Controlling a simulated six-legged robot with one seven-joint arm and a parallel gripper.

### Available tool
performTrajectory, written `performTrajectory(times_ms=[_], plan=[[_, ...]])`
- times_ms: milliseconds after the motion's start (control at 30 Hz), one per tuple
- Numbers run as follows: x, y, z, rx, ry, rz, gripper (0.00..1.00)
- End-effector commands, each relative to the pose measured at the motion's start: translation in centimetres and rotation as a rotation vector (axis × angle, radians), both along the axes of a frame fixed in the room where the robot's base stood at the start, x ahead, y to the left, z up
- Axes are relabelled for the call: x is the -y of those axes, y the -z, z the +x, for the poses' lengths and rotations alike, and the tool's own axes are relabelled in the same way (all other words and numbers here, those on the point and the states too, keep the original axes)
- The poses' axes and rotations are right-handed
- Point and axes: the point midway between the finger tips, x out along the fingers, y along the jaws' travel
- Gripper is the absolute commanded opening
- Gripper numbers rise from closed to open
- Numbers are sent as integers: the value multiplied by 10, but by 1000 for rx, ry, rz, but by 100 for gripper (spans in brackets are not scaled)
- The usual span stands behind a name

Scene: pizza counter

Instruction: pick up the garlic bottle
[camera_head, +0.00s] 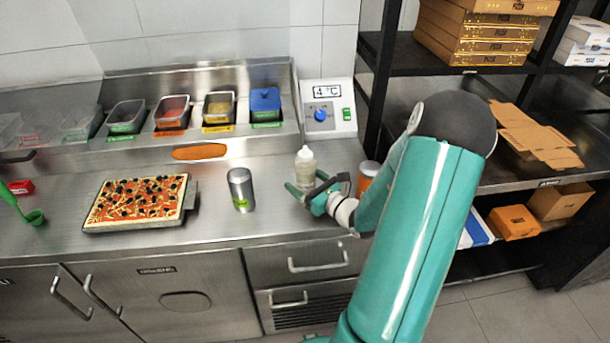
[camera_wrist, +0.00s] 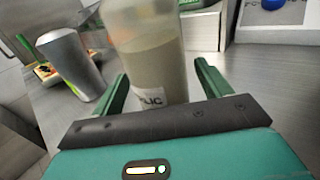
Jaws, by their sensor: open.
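The garlic bottle (camera_head: 305,166) is a clear squeeze bottle with a pale tip and cloudy contents, standing upright on the steel counter. In the wrist view the bottle (camera_wrist: 150,60) fills the middle, its label ending in "LIC" partly visible and its top cut off. My gripper (camera_head: 307,190) is open at the bottle's near side, low down. In the wrist view the green fingers of my gripper (camera_wrist: 160,88) stand one on each side of the bottle, with gaps visible. Whether the palm touches the bottle cannot be told.
A silver shaker (camera_head: 241,190) stands to the left of the bottle; an orange-labelled container (camera_head: 368,177) stands close on the right, partly behind my arm. A pizza on a tray (camera_head: 188,196) lies further left. Topping bins (camera_head: 220,108) and a 4 °C control box (camera_head: 328,107) are behind.

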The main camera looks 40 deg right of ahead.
Motion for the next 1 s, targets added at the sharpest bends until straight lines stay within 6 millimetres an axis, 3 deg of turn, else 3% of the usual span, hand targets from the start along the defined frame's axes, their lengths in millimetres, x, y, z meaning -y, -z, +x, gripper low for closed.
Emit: performTrajectory(times_ms=[133, 367, 533, 1000], plan=[[-1, 0, 18, 0, -1, 1, 77], [0, 0, 20, 0, 1, 0, 75], [0, 0, 19, 0, 1, 0, 42], [0, -2, 20, 1, 0, -1, 42]])
